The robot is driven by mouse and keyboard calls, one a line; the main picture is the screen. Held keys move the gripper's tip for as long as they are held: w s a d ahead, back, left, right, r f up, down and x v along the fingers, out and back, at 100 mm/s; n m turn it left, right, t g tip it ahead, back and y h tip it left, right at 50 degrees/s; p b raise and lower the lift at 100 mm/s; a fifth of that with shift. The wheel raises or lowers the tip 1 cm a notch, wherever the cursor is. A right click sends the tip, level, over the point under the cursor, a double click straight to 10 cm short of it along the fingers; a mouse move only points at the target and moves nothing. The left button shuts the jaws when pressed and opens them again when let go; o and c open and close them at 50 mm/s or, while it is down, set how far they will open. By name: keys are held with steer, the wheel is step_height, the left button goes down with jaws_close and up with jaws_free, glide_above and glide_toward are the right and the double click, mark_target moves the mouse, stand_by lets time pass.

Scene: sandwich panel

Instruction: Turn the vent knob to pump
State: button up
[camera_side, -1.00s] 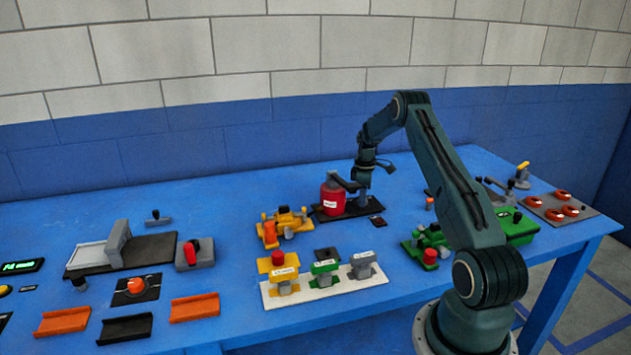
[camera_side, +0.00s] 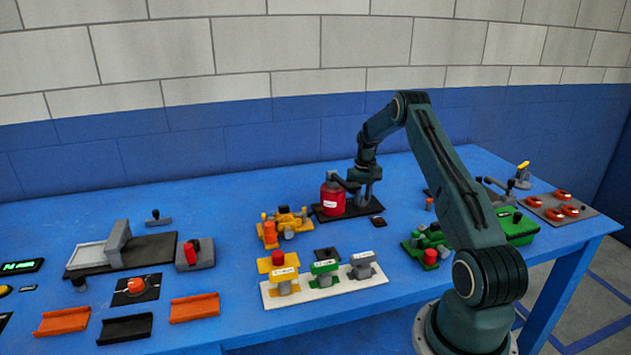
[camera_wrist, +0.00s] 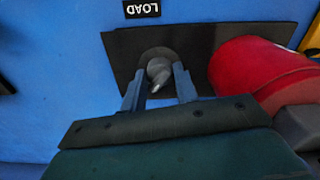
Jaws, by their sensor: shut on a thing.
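The vent knob (camera_wrist: 158,71) is a small grey knob with a pointer, on a round dark base on a black plate (camera_wrist: 120,50). In the wrist view my gripper (camera_wrist: 158,88) has one finger on each side of it, shut on the knob. The pointer slants toward the lower left of that view. In the side view my gripper (camera_side: 366,192) points down at the black plate (camera_side: 352,212), and the knob is hidden there. A red canister (camera_side: 331,201) with a white label stands on the plate just left of my gripper; it also shows in the wrist view (camera_wrist: 250,70).
A yellow fixture (camera_side: 285,226) stands to the left and a green fixture (camera_side: 430,245) to the right. A white strip (camera_side: 310,292) with several labelled blocks lies in front.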

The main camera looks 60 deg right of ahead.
mark_target(363, 196)
steer(key=shift+m, duration=1.1)
steer(key=o, duration=1)
steer(key=shift+r, duration=0.1)
step_height(363, 196, up, 14)
steer(key=shift+f, duration=0.15)
